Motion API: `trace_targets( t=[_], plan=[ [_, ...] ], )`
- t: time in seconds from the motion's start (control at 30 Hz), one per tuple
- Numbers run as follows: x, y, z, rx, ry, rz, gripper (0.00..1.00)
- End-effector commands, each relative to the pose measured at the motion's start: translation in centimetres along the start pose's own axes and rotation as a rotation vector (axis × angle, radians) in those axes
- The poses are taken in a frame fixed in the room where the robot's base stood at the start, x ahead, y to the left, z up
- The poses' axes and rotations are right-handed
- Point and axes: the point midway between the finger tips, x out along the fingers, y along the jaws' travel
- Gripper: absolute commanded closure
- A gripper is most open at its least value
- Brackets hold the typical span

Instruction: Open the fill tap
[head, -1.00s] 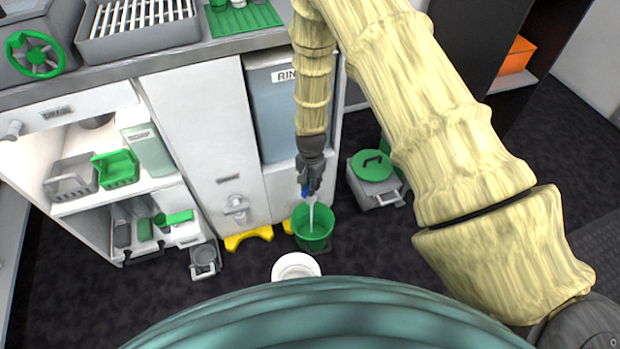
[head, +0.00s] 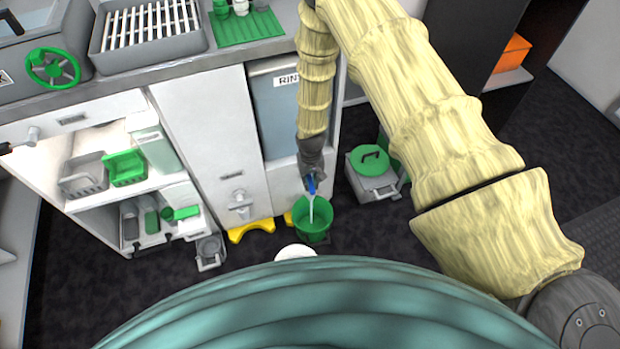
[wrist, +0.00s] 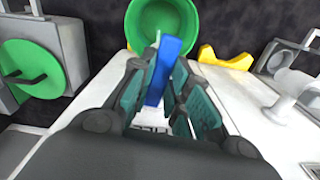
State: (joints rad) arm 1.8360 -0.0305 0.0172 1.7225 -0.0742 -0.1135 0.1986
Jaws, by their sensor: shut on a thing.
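The fill tap's blue lever (wrist: 163,72) stands between the fingers of my gripper (wrist: 165,85) in the wrist view. The gripper is shut on it. In the head view my gripper (head: 313,172) hangs low at the cabinet front, with the blue lever (head: 311,187) showing just under it. The tap's body is hidden behind the gripper. A pale thin streak, which looks like a stream of liquid, runs from below the lever into a green bucket (head: 312,225) on the floor. The bucket also shows in the wrist view (wrist: 140,20).
A second, pale tap (head: 239,203) sits on the cabinet front to the left. Yellow feet (head: 250,230) stand on the floor near the bucket. A grey box with a green lid (head: 370,160) stands to the right. Open shelves (head: 130,185) are at the left.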

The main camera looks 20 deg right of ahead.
Motion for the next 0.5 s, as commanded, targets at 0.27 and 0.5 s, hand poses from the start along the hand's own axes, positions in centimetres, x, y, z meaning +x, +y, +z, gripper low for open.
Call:
trace_targets(
  t=[0.27, 0.5],
  plan=[
    [-0.07, 0.04, 0.01, -0.109, 0.000, 0.000, 1.00],
    [-0.02, 0.03, 0.00, -0.140, 0.000, 0.001, 1.00]
  ],
)
